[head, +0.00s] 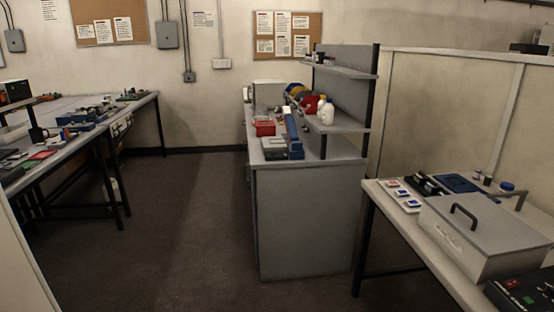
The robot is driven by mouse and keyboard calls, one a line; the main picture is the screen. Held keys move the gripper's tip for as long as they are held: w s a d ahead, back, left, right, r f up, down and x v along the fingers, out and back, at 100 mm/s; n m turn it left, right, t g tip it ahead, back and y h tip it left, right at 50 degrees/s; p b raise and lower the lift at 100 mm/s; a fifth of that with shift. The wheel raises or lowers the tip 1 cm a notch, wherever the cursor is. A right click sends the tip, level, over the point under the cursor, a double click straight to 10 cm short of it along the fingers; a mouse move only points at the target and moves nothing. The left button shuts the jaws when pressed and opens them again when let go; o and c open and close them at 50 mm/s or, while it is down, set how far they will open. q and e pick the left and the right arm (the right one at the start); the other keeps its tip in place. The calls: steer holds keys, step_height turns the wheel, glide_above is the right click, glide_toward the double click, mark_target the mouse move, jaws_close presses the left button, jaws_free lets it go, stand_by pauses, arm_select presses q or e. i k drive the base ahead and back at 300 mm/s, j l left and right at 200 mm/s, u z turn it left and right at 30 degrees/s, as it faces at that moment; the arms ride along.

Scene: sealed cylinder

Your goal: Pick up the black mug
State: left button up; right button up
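A small dark object that looks like the black mug (38,134) stands upright on the workbench (60,145) at the left. It is near the bench's front edge, among other items, and is small and dim in the head view. Neither of my grippers is in view, so I cannot tell whether they are open or shut.
A grey cabinet (305,225) with shelves stands in the middle. A table at the right carries a grey lidded box (485,235) with black handles. The dark floor (190,220) between the left bench and the cabinet is clear. A pale panel (22,255) edges the lower left.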

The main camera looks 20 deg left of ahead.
mark_target(36, 134)
steer(key=i+j+u, duration=0.25)
steer(key=i+u, duration=0.25)
steer(key=i, duration=0.15)
steer(key=i+u, duration=0.5)
steer(key=i, duration=0.2)
steer(key=i+l+u, duration=0.25)
steer(key=i+u, duration=0.2)
steer(key=i, duration=0.2)
